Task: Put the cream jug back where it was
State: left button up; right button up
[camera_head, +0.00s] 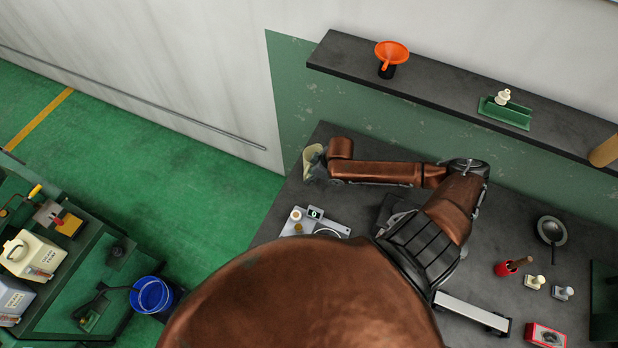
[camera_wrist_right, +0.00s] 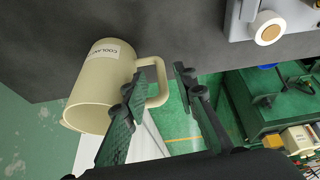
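The cream jug (camera_wrist_right: 103,78), labelled COOLANT, stands on the dark bench (camera_wrist_right: 60,40) in the right wrist view, with its handle towards my right gripper (camera_wrist_right: 167,73). The two fingers are apart, and the outer bar of the handle shows between them. I cannot tell whether either finger touches it. In the head view the jug (camera_head: 309,158) is at the bench's far left corner, partly hidden by the end of my right arm, which covers most of the gripper. My left gripper is not in view.
A shelf (camera_head: 450,95) above the bench holds an orange funnel (camera_head: 391,54) and a green tray (camera_head: 505,114). A scale-like device (camera_head: 315,224) is near the jug. A dark bowl (camera_head: 551,231) and a red pot (camera_head: 505,269) stand at right. A blue bucket (camera_head: 152,294) is at left.

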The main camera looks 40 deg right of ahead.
jog(key=v, duration=0.9)
jog(key=shift+r, duration=0.2)
